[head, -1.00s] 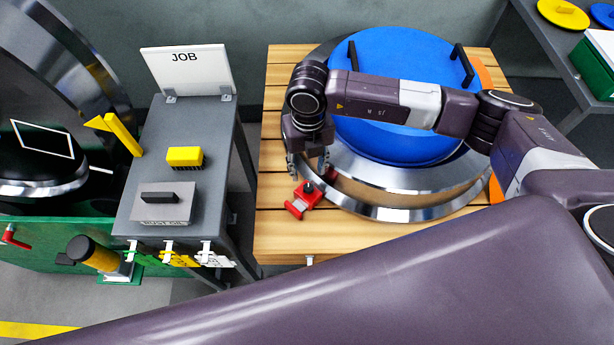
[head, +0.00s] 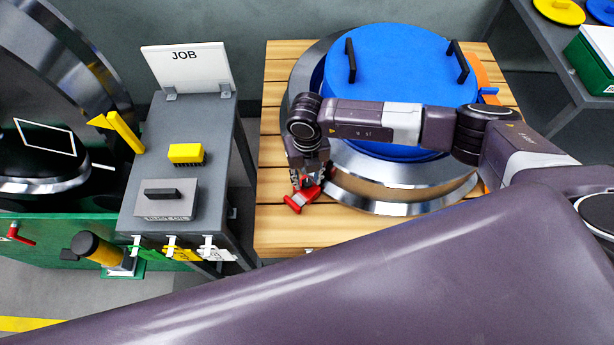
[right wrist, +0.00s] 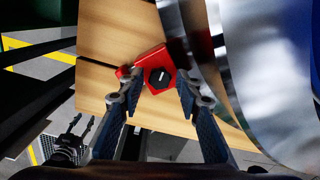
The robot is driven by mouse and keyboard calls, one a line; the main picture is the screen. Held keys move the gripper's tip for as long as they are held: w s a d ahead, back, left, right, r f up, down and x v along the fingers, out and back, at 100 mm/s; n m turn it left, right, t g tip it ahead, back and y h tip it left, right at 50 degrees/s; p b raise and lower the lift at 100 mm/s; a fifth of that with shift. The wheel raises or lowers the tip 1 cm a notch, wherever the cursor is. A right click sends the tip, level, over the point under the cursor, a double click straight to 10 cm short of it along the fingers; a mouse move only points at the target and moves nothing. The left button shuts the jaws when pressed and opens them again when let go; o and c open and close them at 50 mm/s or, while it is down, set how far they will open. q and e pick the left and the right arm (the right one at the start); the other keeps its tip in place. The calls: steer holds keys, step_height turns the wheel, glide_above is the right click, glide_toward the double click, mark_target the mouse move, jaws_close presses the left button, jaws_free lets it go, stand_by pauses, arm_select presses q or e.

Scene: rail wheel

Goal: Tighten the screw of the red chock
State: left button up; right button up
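The red chock (head: 300,200) lies on the wooden pallet (head: 280,232), against the lower left of the steel wheel (head: 400,205). In the right wrist view the chock (right wrist: 150,60) carries a dark round screw head (right wrist: 160,77) with a light slot. My right gripper (head: 308,180) is over the chock and partly hides it in the head view. In the right wrist view its fingers (right wrist: 160,90) are apart, one on each side of the screw head. I cannot tell whether they touch it.
A blue cover (head: 400,75) with black handles sits on the wheel. A grey stand (head: 205,125) at the left bears a JOB sign (head: 187,68), a yellow block (head: 187,153) and hanging tags. The wheel's rim is close beside my right gripper.

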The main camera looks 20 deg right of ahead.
jaws_close()
steer(key=shift+m, duration=0.4)
steer(key=m, duration=0.7)
steer(key=shift+m, duration=0.3)
steer(key=m, duration=0.5)
steer(key=shift+r+p, duration=0.1)
steer(key=shift+p, duration=0.3)
steer(key=shift+m+p, duration=0.7)
steer(key=shift+m, duration=2.1)
